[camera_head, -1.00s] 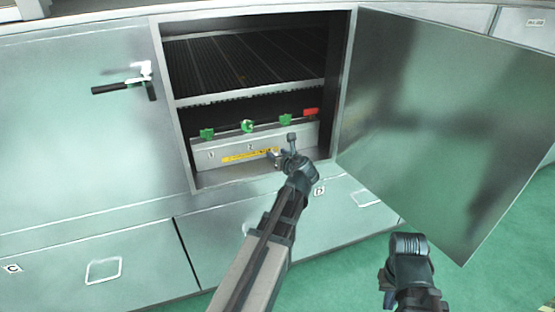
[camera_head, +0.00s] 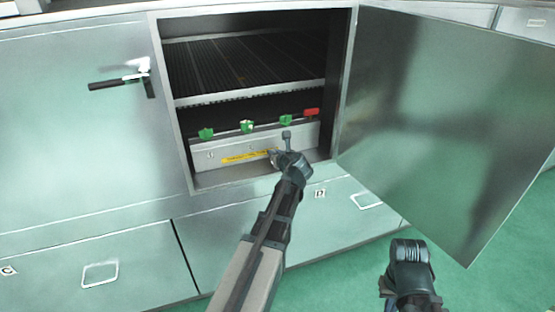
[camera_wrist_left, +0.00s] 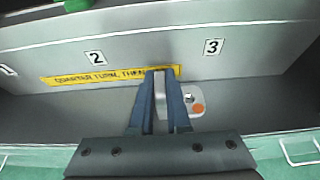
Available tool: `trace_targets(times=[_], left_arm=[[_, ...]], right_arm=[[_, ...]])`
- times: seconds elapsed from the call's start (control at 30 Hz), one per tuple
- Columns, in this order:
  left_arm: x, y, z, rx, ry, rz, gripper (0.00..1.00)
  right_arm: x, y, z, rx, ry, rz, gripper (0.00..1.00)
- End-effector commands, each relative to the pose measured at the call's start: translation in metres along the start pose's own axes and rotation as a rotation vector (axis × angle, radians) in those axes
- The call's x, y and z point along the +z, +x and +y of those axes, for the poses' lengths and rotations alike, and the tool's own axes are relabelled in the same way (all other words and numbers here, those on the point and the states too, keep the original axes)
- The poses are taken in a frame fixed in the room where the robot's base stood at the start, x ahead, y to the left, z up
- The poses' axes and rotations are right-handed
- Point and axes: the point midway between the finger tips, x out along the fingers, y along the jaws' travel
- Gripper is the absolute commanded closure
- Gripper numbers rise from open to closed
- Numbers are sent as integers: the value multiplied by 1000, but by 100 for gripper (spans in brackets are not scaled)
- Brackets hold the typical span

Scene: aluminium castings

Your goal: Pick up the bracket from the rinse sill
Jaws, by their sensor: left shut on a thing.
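The bracket (camera_wrist_left: 195,105) is a small light grey metal piece with a hole and an orange dot, seen in the left wrist view low in front of the cabinet's panel. My left gripper (camera_wrist_left: 160,85) has its two blue fingers shut on the bracket's upright grey part. In the head view my left gripper (camera_head: 284,153) is at the front sill of the open cabinet (camera_head: 215,178), and the bracket is mostly hidden there. I cannot tell whether the bracket still touches the sill. My right gripper (camera_head: 408,248) is low at the right, and its jaws cannot be made out.
Behind the sill stands a grey panel (camera_head: 230,150) with a yellow label, numbers, several green valves (camera_head: 247,127) and a red handle (camera_head: 311,112). A dark grating (camera_head: 245,62) lies above. The open door (camera_head: 440,130) bounds the right side. Drawers are below.

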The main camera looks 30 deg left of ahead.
Motion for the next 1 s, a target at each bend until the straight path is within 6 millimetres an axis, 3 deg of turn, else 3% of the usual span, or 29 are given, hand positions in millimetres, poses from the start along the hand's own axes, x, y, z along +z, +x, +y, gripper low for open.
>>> trace_targets(times=[0.43,0.67,0.87,1.0], left_arm=[[1,-1,0,0,0,0,100],[16,-7,0,0,0,0,100],[38,-16,0,0,0,0,100],[24,-44,-7,-4,2,0,100]], right_arm=[[0,-2,0,0,0,0,100],[1,-17,2,0,0,0,100],[2,-41,4,0,0,0,100],[2,-39,4,0,0,0,100]])
